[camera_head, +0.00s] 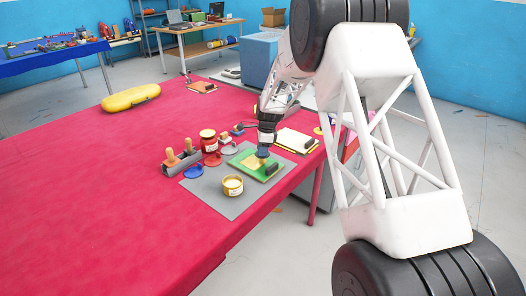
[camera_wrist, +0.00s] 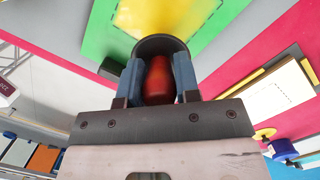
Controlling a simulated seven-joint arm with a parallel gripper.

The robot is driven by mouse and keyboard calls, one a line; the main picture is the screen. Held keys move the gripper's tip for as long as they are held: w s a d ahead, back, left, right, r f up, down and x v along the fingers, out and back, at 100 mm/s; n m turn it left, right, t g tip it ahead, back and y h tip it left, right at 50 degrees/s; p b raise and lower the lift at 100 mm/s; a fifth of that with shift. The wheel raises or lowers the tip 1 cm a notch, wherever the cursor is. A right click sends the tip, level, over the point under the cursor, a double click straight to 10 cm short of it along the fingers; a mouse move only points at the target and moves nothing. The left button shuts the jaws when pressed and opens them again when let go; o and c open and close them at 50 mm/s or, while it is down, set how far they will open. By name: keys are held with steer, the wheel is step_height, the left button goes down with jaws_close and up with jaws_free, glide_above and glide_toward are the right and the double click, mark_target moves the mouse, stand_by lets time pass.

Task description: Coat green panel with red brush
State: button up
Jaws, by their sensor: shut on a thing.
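The green panel (camera_head: 240,159) lies on the grey mat, with a tan-yellow patch in its middle; in the wrist view the green panel (camera_wrist: 100,32) and its yellow patch (camera_wrist: 165,12) lie beyond the fingers. My gripper (camera_head: 265,142) is over the panel. In the wrist view my gripper (camera_wrist: 158,82) is shut on the reddish-brown handle of a brush (camera_wrist: 158,78). A dark round part shows around the handle's far end. The brush's bristles are hidden, so I cannot tell whether they touch the panel.
A dark block (camera_head: 271,168) sits at the panel's right end. On or beside the grey mat (camera_head: 221,200) are an open tin (camera_head: 233,185), a red jar (camera_head: 208,140) and a holder with wooden-handled tools (camera_head: 181,162). A paper pad (camera_head: 296,140) lies right. The red table's (camera_head: 90,190) left side is clear.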

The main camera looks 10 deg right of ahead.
steer(key=shift+w+a, duration=0.35)
steer(key=shift+w+a+r, duration=0.1)
steer(key=shift+w+a, duration=0.15)
steer(key=shift+w+a+f, duration=0.2)
steer(key=shift+w+a, duration=0.05)
steer(key=shift+w, duration=0.05)
steer(key=shift+w+a+r, duration=0.2)
steer(key=shift+w+a, duration=0.85)
steer(key=shift+a, duration=0.05)
steer(key=shift+w+a+f, duration=0.2)
steer(key=shift+w+a, duration=0.05)
steer(key=shift+w+a+r, duration=0.2)
steer(key=shift+w+a, duration=0.5)
steer(key=shift+w, duration=0.05)
step_height(320, 180, up, 8)
steer(key=shift+d, duration=0.1)
steer(key=shift+w+d+f, duration=0.1)
steer(key=shift+w+d, duration=0.1)
steer(key=shift+d, duration=0.05)
